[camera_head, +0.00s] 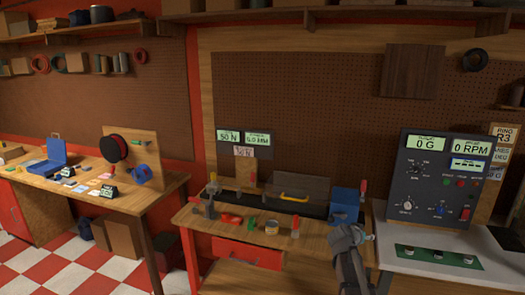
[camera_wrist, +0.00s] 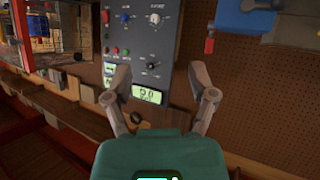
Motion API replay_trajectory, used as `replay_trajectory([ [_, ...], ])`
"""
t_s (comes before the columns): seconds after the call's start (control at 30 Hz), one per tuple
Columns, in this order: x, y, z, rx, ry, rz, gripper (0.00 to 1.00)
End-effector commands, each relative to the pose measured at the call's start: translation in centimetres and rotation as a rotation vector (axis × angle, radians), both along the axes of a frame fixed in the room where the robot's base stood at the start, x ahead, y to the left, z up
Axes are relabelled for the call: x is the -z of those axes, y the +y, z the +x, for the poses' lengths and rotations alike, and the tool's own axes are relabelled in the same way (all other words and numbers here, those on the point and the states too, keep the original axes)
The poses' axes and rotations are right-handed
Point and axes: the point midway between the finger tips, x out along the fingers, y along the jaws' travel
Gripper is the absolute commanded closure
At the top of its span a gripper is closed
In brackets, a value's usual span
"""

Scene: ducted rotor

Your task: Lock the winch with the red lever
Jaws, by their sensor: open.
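A small red lever (camera_head: 363,187) stands upright beside a blue housing (camera_head: 345,197) at the right end of the wooden bench. I take this housing to be the winch, but its details are too small to be sure. In the wrist view, which appears upside down, the red lever (camera_wrist: 209,45) hangs from a grey part near the blue body (camera_wrist: 242,20) at the upper right. My gripper (camera_head: 366,237) is in front of and below the housing.
A grey control panel (camera_head: 438,170) stands on the white counter (camera_head: 450,243) to the right. Small parts and a yellow handle (camera_head: 294,199) lie between. A second workbench (camera_head: 120,200) stands at left.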

Motion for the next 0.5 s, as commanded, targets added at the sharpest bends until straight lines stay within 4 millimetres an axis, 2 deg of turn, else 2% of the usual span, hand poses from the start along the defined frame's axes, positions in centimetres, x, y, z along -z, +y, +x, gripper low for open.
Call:
replay_trajectory([
  [0.03,1.0,1.0,-2.1,0.001,0.064,0.029,0.27],
  [0.17,3.8,3.8,-6.1,-0.023,0.245,0.112,0.27],
  [0.3,6.5,7.3,-10.8,-0.095,0.449,0.212,0.27],
  [0.5,9.2,13.2,-17.6,-0.282,0.728,0.366,0.27],
])
